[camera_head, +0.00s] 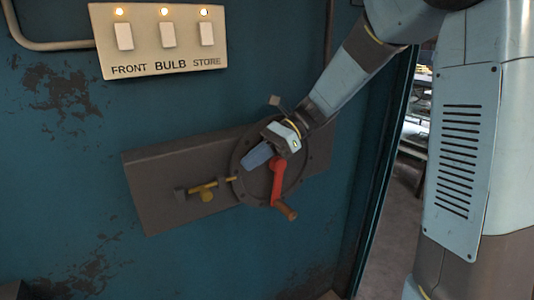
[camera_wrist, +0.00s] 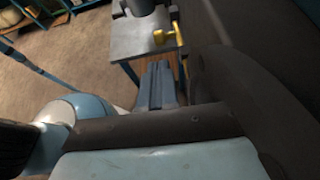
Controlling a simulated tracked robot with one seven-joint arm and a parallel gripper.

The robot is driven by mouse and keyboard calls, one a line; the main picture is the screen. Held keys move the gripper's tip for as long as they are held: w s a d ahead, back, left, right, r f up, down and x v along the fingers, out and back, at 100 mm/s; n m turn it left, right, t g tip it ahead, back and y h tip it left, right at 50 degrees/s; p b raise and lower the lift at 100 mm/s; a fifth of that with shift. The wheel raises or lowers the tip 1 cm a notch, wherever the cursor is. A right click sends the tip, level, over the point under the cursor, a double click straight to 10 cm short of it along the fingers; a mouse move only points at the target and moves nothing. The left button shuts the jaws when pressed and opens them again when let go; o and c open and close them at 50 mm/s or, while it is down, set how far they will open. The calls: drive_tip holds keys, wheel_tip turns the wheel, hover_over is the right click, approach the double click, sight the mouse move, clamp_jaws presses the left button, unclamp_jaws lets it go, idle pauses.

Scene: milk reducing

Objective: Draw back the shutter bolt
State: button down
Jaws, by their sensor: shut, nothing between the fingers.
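The shutter bolt (camera_head: 205,189) is a brass-yellow bar with a knob, lying across dark brackets on a grey plate (camera_head: 155,170) on the blue wall. A yellow knob (camera_wrist: 166,37), apparently the bolt's, shows in the wrist view. My gripper (camera_head: 250,163) is shut and empty, in front of the round dark disc at the bolt's right end. Its blue-grey fingers (camera_wrist: 158,85) point toward the knob in the wrist view, with a visible gap in the picture. I cannot tell whether they touch the disc.
A red crank (camera_head: 277,180) with a wooden handle (camera_head: 286,210) sits on the disc, close beside my gripper. A switch panel (camera_head: 158,62) with three lit lamps is above left. The wall left of the plate is mostly clear. An opening (camera_head: 408,150) shows at right.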

sight(222, 183)
drive_tip(key=x, duration=0.9)
